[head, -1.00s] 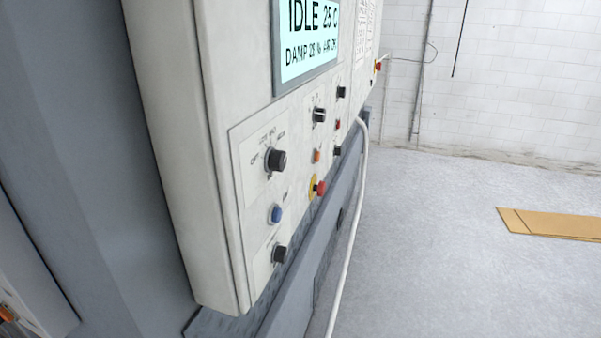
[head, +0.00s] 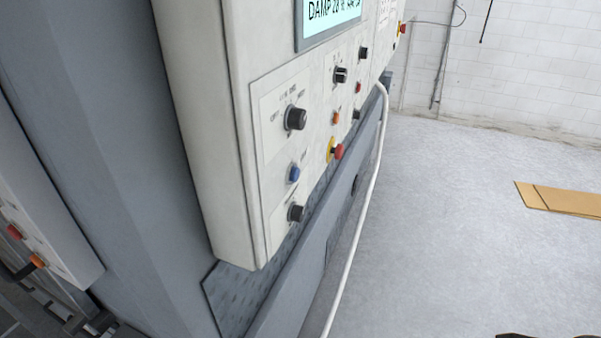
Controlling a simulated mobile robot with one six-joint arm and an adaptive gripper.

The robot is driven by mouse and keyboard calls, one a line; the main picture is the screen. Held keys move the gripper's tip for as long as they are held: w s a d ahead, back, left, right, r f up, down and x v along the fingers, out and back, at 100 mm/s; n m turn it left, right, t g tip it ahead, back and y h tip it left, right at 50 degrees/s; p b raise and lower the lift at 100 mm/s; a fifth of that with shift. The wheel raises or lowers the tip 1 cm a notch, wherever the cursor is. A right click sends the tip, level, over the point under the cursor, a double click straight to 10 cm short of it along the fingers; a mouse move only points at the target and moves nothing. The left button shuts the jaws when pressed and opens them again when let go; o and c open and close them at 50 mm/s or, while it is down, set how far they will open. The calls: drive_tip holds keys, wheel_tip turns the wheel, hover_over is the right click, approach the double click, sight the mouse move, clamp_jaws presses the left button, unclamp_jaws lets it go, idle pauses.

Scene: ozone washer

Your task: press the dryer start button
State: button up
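A pale control box (head: 205,140) stands on the left with a button panel on its face. The panel has a blue push button (head: 294,173), an orange button (head: 336,118) and a small red button (head: 358,88). Black knobs sit around them, one (head: 295,118) above the blue button and one (head: 296,213) below it. A red mushroom button (head: 337,151) on a yellow ring is right of the blue button. The labels are too small to read, so I cannot tell which button is the dryer start. My gripper is not in view.
A display (head: 330,20) is cut off at the top. A white cable (head: 362,215) hangs past the panel's right side. A second panel (head: 40,225) with red and orange controls is at lower left. Flat cardboard (head: 562,198) lies on otherwise open floor (head: 460,240) at right.

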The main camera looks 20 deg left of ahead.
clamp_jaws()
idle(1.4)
